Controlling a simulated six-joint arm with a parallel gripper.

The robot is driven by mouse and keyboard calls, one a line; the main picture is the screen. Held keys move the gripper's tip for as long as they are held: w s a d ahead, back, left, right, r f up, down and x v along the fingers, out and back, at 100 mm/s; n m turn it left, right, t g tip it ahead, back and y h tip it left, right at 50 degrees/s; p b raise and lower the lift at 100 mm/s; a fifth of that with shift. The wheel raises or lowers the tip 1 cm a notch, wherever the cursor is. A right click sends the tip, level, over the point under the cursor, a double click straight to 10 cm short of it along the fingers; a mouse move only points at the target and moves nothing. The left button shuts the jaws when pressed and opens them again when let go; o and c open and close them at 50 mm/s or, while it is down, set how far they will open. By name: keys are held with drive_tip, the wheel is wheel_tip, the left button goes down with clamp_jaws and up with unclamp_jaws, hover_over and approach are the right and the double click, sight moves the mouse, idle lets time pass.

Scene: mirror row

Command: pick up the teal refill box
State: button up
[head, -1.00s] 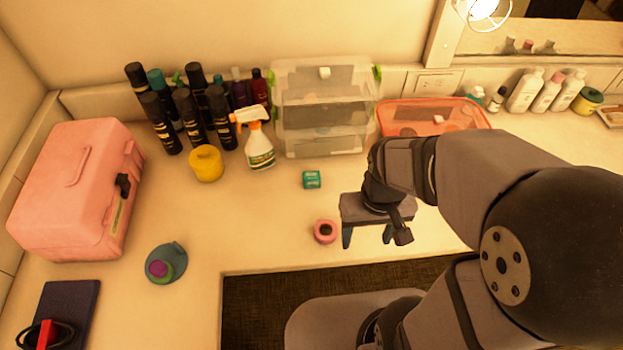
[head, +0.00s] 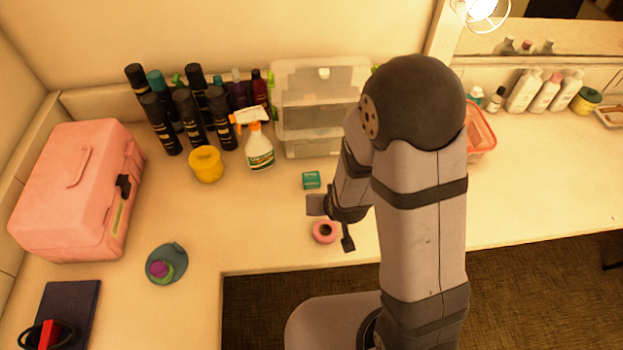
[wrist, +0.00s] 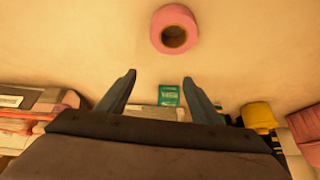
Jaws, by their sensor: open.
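The teal refill box (head: 312,180) is a small box lying on the counter in front of the clear drawer unit. In the wrist view the teal box (wrist: 168,95) shows between my two open fingers, farther off than the fingertips. My gripper (wrist: 159,78) is open and empty. In the head view my gripper (head: 330,222) is just in front of and to the right of the box, partly hidden by my own arm. The box looks apart from the fingers.
A pink tape roll (head: 325,231) lies close beside my gripper. A clear drawer unit (head: 310,145), a spray bottle (head: 259,150) and a yellow jar (head: 206,164) stand behind or left of the box. Bare counter lies left of the box.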

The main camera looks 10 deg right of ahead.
sight(313, 182)
drive_tip(key=shift+w+a+f+t, duration=0.25)
drive_tip(key=shift+w+f+t, duration=0.2)
drive_tip(key=shift+t, duration=0.05)
drive_tip(key=shift+w+a+f+t, duration=0.2)
drive_tip(key=shift+w+f+t, duration=0.2)
drive_tip(key=shift+w+t, duration=0.1)
drive_tip(key=shift+w+a+f+t, duration=0.25)
drive_tip(key=shift+w+t, duration=0.2)
drive_tip(key=shift+t, duration=0.55)
drive_tip(key=shift+a+r+n+t, duration=0.25)
drive_tip(key=shift+a+n+t, duration=0.05)
drive_tip(key=shift+t, duration=0.5)
drive_tip(key=shift+s+a+r+n+t, duration=0.1)
drive_tip(key=shift+a+r+n+t, duration=0.05)
drive_tip(key=shift+r+t, duration=0.25)
drive_tip(key=shift+s+a+r+n+t, duration=0.15)
drive_tip(key=shift+r+t, duration=0.1)
drive_tip(key=shift+t, duration=0.15)
drive_tip(key=shift+w, duration=0.1)
drive_tip(key=shift+w+f+b, duration=0.45)
drive_tip(key=shift+w+b, duration=0.15)
drive_tip(key=shift+b, duration=0.2)
drive_tip(key=shift+w+b, duration=0.35)
drive_tip(key=shift+b, duration=0.1)
drive_tip(key=shift+w, duration=0.1)
